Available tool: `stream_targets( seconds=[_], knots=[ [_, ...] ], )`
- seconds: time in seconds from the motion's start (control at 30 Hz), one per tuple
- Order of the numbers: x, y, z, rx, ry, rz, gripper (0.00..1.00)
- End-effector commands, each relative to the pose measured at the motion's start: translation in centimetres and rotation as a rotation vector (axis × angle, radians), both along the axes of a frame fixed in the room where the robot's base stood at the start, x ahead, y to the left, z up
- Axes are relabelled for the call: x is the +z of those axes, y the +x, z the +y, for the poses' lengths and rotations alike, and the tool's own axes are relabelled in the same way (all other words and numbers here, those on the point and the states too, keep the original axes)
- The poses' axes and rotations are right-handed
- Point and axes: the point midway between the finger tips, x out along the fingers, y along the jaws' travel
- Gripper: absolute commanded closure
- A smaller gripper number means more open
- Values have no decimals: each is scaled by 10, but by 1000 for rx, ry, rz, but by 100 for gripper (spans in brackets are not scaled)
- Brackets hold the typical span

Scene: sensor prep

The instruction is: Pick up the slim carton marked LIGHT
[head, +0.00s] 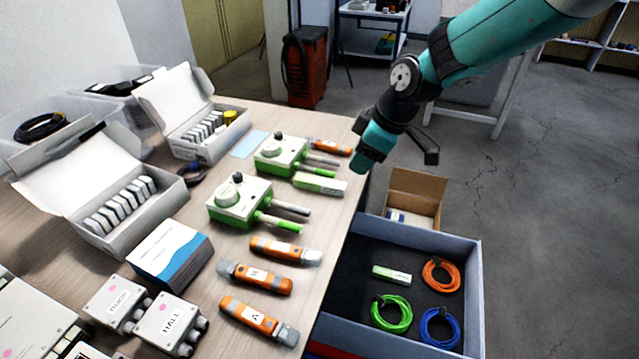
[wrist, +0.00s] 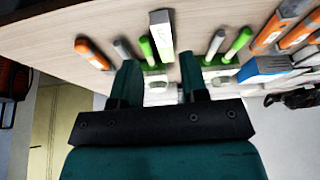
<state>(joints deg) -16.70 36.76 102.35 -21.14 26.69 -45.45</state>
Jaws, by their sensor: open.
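A slim white carton with green markings (head: 320,184) lies on the table near its right edge, beside the green sensor probes. In the wrist view this slim carton (wrist: 160,36) sits ahead of my fingertips, between the two finger lines. A second similar slim carton (head: 391,274) lies in the blue-grey drawer. The print on both is too small to read, so I cannot tell which says LIGHT. My gripper (head: 364,163) hovers just off the table's right edge, right of and beyond the table carton. In the wrist view its fingers (wrist: 160,72) are apart with nothing held.
Orange handheld tools (head: 284,249) lie in front. The open drawer (head: 472,290) holds coiled cables, with a cardboard box (head: 418,190) behind it.

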Motion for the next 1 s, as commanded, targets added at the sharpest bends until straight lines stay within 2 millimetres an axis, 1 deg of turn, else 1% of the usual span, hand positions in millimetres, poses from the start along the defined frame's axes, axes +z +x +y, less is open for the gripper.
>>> stream_targets(
  seconds=[0.03,0.1,0.37,0.6,0.73,0.93,0.97,1.0],
  knots=[
    [-11,0,4,1,-2,3,60],
    [-21,2,8,0,-1,1,60],
    [-39,4,16,-1,0,1,60],
    [-72,9,30,-1,-1,3,60],
    [-80,10,34,-2,0,0,60],
    [-81,10,34,-2,0,0,60],
    [-81,10,34,-2,0,0,62],
    [-81,10,34,-2,0,0,71]
  ],
)
